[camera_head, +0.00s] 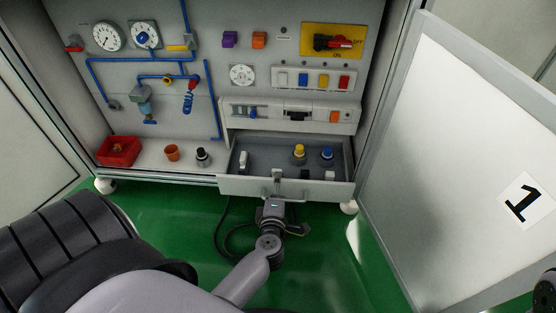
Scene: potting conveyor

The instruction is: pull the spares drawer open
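The spares drawer (240,184) is a grey drawer low in the open cabinet. It stands pulled out, and its inside shows from above. It holds a yellow-topped knob (299,153), a blue-topped knob (327,156) and several small light and dark parts. My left gripper (275,198) is at the middle of the drawer front and looks shut on the drawer handle (286,199). Its fingertips are small and partly hidden. A dark part at the lower right edge may be my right gripper (546,292); it is cut off by the frame.
The open cabinet door (450,150), marked 1, stands at the right. A red bin (118,151), an orange pot (172,153) and a black knob (202,155) sit on the cabinet floor left of the drawer. Dark cable lies on the green floor (325,270) beside my gripper.

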